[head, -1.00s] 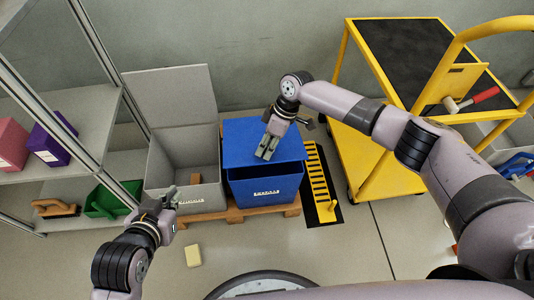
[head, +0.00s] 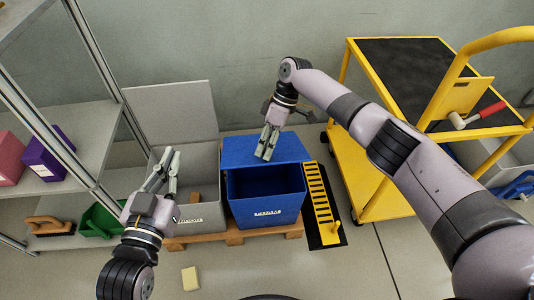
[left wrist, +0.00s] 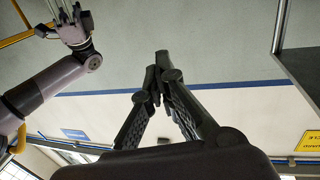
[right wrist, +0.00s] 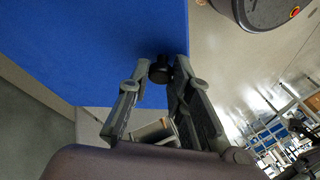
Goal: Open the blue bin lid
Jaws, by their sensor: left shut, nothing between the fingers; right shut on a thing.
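The blue bin (head: 267,216) stands on a wooden pallet, its front upper part open and dark inside. Its blue lid (head: 236,150) is tilted up toward the back and covers the rear. My right gripper (head: 265,154) is over the lid. In the right wrist view, that gripper (right wrist: 160,80) is shut on a small black knob (right wrist: 160,66) at the edge of the blue lid (right wrist: 110,40). My left gripper (head: 164,170) is over the grey bin, left of the blue one; in the left wrist view its fingertips (left wrist: 157,72) meet, with nothing between them.
A grey bin (head: 200,212) with its lid (head: 175,112) raised stands left of the blue bin. A shelf (head: 88,128) is at the left. A yellow trolley (head: 350,165) and a yellow-black floor piece (head: 322,205) are at the right. A yellow block (head: 190,278) lies on the floor.

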